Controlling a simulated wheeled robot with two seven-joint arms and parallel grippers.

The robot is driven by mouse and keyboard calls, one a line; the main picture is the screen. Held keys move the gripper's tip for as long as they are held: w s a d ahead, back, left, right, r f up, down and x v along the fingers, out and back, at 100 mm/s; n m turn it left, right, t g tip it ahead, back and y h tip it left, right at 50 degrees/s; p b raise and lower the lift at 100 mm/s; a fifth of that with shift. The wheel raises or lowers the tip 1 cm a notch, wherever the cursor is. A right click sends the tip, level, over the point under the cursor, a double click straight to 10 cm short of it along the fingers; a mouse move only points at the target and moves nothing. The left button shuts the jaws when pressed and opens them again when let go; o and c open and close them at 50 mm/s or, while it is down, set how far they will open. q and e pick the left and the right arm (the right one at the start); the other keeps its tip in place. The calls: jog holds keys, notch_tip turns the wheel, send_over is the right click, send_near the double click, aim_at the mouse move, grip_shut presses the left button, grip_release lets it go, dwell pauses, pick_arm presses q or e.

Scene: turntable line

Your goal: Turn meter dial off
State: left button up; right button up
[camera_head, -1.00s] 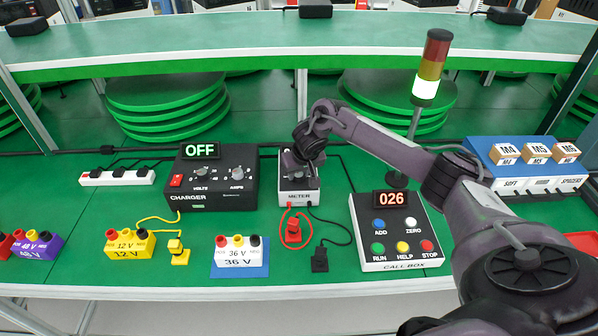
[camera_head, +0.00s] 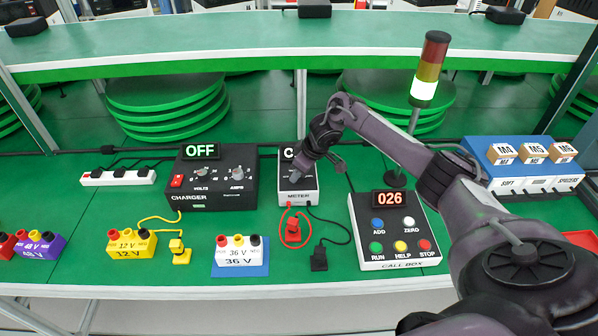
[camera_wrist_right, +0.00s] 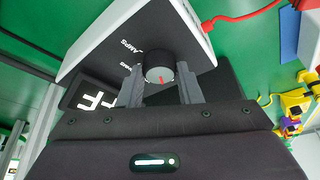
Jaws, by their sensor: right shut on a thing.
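The meter (camera_head: 297,197) is a grey and white box in the middle of the bench. Its black dial (camera_wrist_right: 159,66) with a red mark sits between the fingers of my right gripper (camera_wrist_right: 160,84), which is shut on it. In the head view my right gripper (camera_head: 297,174) hides the dial. The meter display is partly covered in the head view; in the wrist view the display (camera_wrist_right: 97,97) shows the letters FF, with the rest hidden. My left gripper is not in view.
The charger (camera_head: 213,178), reading OFF, stands left of the meter. The call box (camera_head: 398,245), showing 026, is to the right. Red and black plugs (camera_head: 293,232) on cables lie in front. The stack light (camera_head: 430,70) stands behind my right arm.

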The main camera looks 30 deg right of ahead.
jog(key=shift+d+n+y+b, duration=0.1)
jog(key=shift+n+y+b, duration=0.25)
jog(key=shift+n, duration=0.65)
jog(key=o, duration=1)
jog(key=shift+c, duration=0.2)
jog(key=v, duration=0.7)
jog(key=shift+r+b, duration=0.35)
jog(key=shift+r, duration=0.05)
jog(key=shift+d, duration=0.1)
